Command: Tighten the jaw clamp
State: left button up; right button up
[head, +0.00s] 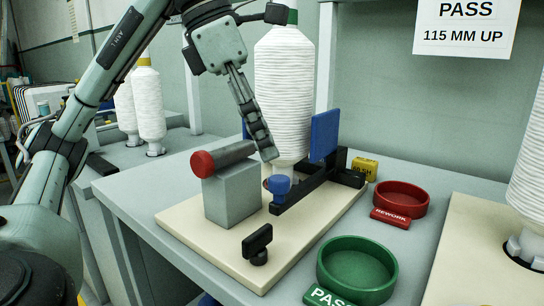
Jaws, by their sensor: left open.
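The jaw clamp's blue jaw plate (325,135) stands upright on a black rail (305,190) on a cream board. Another blue piece shows partly behind my gripper, left of the white spool. A blue knob (280,186) sits near the rail's front end. A white ribbed spool (284,90) stands upright behind the rail; whether the jaws touch it is hidden. My left gripper (265,148) is open and points down in front of the spool, above and behind the knob. It appears empty. My right gripper is out of view.
A grey block (232,195) carries a dark cylinder with a red end (203,164), close left of my gripper. A black T-handle (258,243) stands at the front. A red dish (401,199) and green dish (357,270) lie right. A yellow block (365,168) sits behind.

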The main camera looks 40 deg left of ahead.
aim_at(253, 248)
jog(key=k, duration=1.5)
